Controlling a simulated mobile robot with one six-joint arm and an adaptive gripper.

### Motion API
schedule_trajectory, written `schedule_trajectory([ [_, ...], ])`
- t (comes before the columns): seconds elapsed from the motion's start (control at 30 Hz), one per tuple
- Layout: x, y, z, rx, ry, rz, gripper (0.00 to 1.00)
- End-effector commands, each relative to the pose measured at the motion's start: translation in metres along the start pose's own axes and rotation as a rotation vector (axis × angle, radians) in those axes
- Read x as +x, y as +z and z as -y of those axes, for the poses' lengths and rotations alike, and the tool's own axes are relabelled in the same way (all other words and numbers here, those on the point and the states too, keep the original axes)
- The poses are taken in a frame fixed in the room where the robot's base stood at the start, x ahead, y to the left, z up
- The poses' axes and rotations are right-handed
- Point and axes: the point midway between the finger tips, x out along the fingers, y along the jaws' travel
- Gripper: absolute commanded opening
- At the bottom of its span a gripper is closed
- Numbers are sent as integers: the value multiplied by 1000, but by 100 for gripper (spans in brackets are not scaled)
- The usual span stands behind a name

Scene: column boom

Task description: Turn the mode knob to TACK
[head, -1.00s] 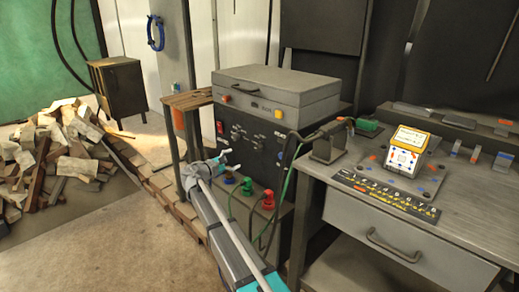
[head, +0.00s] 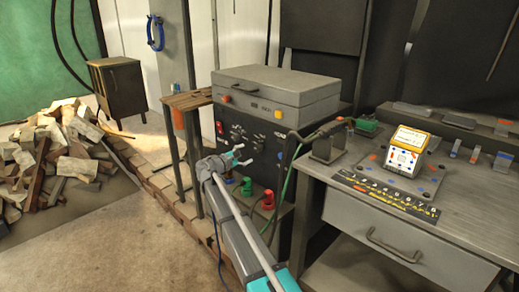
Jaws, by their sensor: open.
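The welding machine (head: 268,168) has a dark front panel below a grey top case. Several small knobs (head: 258,139) with pale markings sit on the panel. The labels are too small to read, so I cannot tell which one is the mode knob or where it points. My gripper (head: 245,154) is open and empty in front of the panel's lower middle, just below the knobs. Its pale teal fingers point right, toward the panel. I cannot tell whether they touch it. My gripper and wrist hide part of the panel's lower left.
Green (head: 246,187) and red (head: 267,200) plugs stick out low on the machine, with cables hanging right. A workbench (head: 343,204) with a torch (head: 328,142) stands close on the right. A small wooden table (head: 189,100) stands left. A wood pile (head: 62,158) lies farther left.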

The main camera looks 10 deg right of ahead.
Motion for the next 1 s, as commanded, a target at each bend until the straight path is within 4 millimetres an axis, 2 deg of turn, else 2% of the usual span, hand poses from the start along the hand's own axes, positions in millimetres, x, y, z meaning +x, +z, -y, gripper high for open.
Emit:
schedule_trajectory([
  [0.3, 49, 0, 0, 0, -1, 1, 82],
  [0.5, 68, -1, -1, 0, 0, 0, 82],
  [0.7, 75, 0, 0, 0, 0, 0, 82],
  [0.97, 75, 0, 0, 0, 0, -1, 82],
  [1.0, 75, 0, 0, 0, 1, -1, 78],
])
